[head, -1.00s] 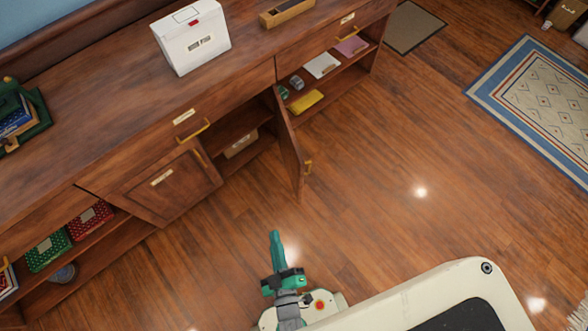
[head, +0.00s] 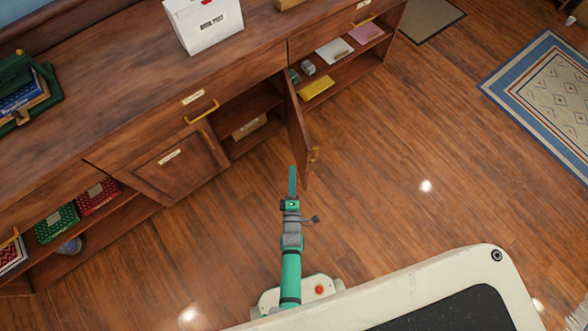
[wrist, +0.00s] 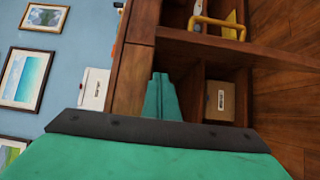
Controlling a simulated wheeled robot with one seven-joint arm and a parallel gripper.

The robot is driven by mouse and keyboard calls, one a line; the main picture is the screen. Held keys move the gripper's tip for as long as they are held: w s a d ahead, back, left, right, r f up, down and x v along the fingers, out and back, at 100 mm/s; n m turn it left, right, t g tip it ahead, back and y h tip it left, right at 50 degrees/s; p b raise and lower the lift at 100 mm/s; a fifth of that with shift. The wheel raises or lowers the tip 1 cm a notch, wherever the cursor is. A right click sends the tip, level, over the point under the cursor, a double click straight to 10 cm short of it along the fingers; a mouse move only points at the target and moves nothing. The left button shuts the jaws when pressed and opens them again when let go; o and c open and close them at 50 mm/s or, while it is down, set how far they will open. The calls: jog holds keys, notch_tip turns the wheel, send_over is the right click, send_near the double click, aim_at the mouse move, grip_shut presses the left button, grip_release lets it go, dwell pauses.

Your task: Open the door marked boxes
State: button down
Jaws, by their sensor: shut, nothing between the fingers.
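My gripper (head: 292,180) is shut and empty, its green fingers pointing at the cabinet. It appears beside the left side of an open door (head: 299,130) in the head view; I cannot tell if they touch. The door stands out from the cabinet front, with a gold handle (head: 315,153) on its right face. The door's label is not visible. In the wrist view, the shut fingers (wrist: 161,95) point into the open compartment, and the handle (wrist: 218,27) shows above them. A cardboard box (head: 249,126) lies inside, also in the wrist view (wrist: 220,101).
A panelled door (head: 180,168) with an unreadable label is left of the open compartment. A drawer handle (head: 202,110) juts out above. Open shelves at right hold a yellow item (head: 317,88). A white box (head: 204,25) stands on the counter.

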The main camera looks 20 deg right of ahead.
jog(key=w+d, duration=0.6)
jog(key=shift+w, duration=0.35)
